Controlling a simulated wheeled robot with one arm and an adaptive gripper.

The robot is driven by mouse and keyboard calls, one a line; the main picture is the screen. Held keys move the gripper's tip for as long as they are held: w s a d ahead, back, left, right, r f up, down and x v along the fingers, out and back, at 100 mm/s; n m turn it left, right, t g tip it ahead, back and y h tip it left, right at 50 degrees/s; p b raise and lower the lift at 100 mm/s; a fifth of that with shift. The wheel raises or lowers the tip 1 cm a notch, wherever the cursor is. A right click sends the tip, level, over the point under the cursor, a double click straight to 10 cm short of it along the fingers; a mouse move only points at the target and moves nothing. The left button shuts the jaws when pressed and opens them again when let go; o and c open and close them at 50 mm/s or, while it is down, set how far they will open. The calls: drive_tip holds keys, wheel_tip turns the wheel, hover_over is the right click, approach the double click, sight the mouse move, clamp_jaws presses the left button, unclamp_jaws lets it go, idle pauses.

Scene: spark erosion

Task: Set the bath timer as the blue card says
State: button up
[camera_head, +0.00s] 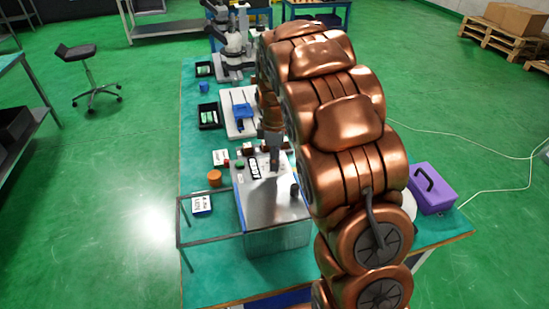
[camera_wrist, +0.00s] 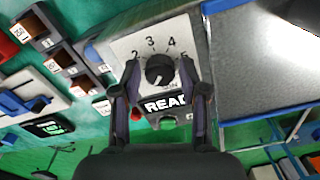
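The bath timer's black knob (camera_wrist: 160,70) sits on a pale dial plate with numbers 2, 3, 4 and 5 visible around it. Its pointer direction is not clear. My gripper (camera_wrist: 159,72) is open, with one finger on each side of the knob and small gaps visible. In the head view my gripper (camera_head: 273,155) is over the metal bath box (camera_head: 275,205), partly hidden by my arm.
A green button (camera_wrist: 168,122) is below the display. An orange cylinder (camera_head: 215,178) stands left of the bath box. A thin dark frame (camera_head: 212,240) is at the table's left edge. A purple case (camera_head: 432,188) is at the right. Black bins (camera_head: 208,115) stand farther back.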

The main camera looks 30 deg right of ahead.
clamp_jaws()
drive_tip(key=shift+m+b, duration=0.35)
drive_tip(key=shift+m, duration=0.05)
